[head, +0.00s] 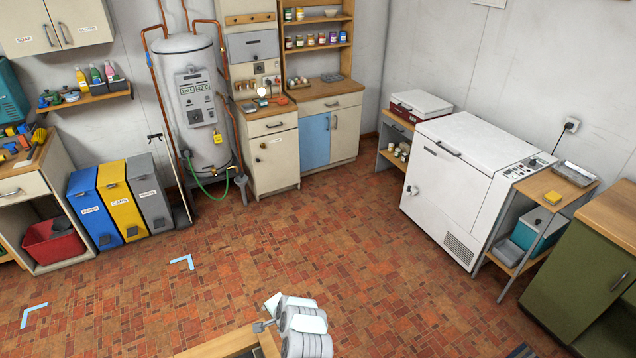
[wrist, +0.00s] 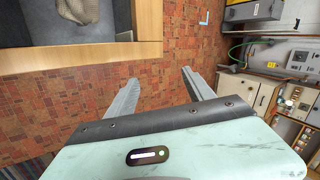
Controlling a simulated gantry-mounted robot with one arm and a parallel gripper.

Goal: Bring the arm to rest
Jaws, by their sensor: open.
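My gripper (wrist: 160,77) shows in the wrist view with its two grey fingers spread apart. Nothing is between them; only the red-brown tiled floor (wrist: 160,110) shows there. In the head view my arm reaches in at the bottom centre, beside a wooden edge (head: 222,346). The fingers are hard to make out there. In the wrist view a wood-rimmed surface (wrist: 110,52) with a grey object (wrist: 78,8) on or in it lies at the upper left, close to my left finger but apart from it in the picture.
A white chest freezer (head: 455,185) stands at the right, near a green cabinet (head: 575,275). Three bins (head: 120,205), a water heater (head: 193,100) and cupboards (head: 272,155) line the back. Pale blue corner marks (head: 183,261) lie on the floor. The middle floor is clear.

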